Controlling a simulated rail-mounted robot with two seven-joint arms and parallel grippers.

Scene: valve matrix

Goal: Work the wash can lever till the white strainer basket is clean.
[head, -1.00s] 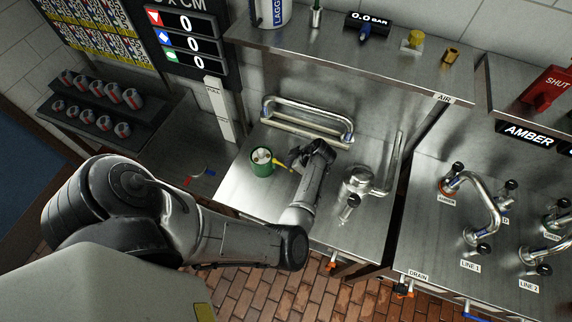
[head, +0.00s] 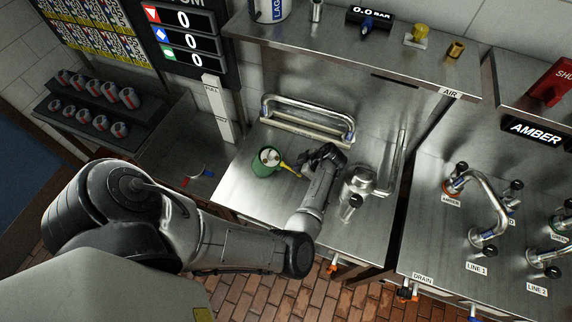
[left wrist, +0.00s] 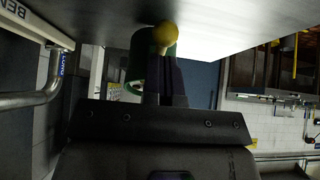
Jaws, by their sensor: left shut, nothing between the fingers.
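The green wash can (head: 264,168) is on the steel bench, and it looks slightly tilted. Pale white material shows in its open top (head: 270,156), perhaps the strainer basket; I cannot tell how clean it is. The yellow lever (head: 288,167) sticks out from the can's right side. My left gripper (head: 305,163) is beside the lever's outer end, shut and empty. In the left wrist view, the lever's round yellow end (left wrist: 165,35) is at the fingertips, with part of the green can (left wrist: 137,68) behind; I cannot tell whether they touch. My right gripper is not in view.
A bent metal rail (head: 308,122) stands behind the can. A steel fixture with an upright pipe (head: 360,183) stands close right of my left wrist. A shelf (head: 350,50) overhangs the back. Bare bench lies in front of the can (head: 255,195).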

